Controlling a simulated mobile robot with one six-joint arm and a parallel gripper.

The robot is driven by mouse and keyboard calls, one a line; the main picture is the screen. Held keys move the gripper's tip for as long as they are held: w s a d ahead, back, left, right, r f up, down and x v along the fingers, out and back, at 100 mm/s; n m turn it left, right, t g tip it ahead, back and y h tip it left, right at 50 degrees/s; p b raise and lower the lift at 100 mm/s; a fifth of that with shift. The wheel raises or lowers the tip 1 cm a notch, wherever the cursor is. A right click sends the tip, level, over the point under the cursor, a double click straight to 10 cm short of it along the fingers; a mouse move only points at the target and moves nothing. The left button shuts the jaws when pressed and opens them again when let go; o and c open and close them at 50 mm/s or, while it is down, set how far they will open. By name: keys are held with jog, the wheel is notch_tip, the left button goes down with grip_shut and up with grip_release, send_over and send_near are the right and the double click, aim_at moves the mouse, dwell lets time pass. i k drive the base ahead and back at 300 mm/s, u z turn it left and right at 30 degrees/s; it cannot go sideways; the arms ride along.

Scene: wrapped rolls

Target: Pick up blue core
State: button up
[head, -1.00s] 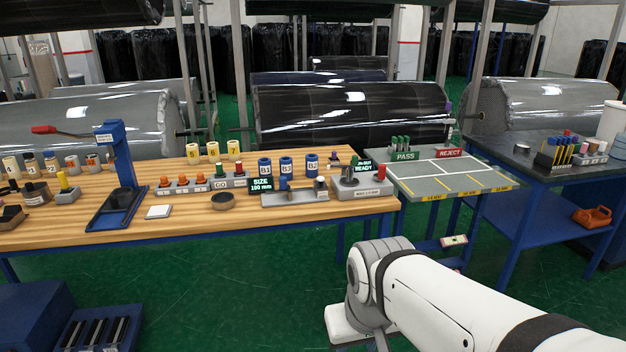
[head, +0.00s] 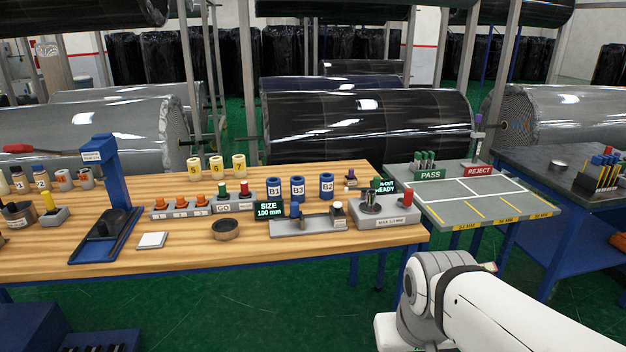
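Three blue cores stand upright in a row on the wooden table, toward its back right. They are labelled B1 (head: 274,190), B3 (head: 297,189) and B2 (head: 326,186). The task does not say which one, and all three look alike in size. My arm shows at the lower right, well apart from the cores and in front of the table's right end. My gripper is not visible; the arm's end is hidden or out of the picture.
A SIZE display (head: 269,210) and a grey gauge block (head: 308,222) stand in front of the cores. Yellow cores (head: 216,167) stand behind left. A blue press (head: 110,200) stands further left. A PASS/REJECT table (head: 470,198) is at right.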

aim_at(296, 183)
jog(key=z, duration=0.1)
jog(key=i, duration=2.05)
jog(key=u, duration=0.65)
jog(key=k, duration=0.75)
jog(key=u, duration=0.2)
jog(key=i, duration=0.75)
jog(key=z, duration=0.1)
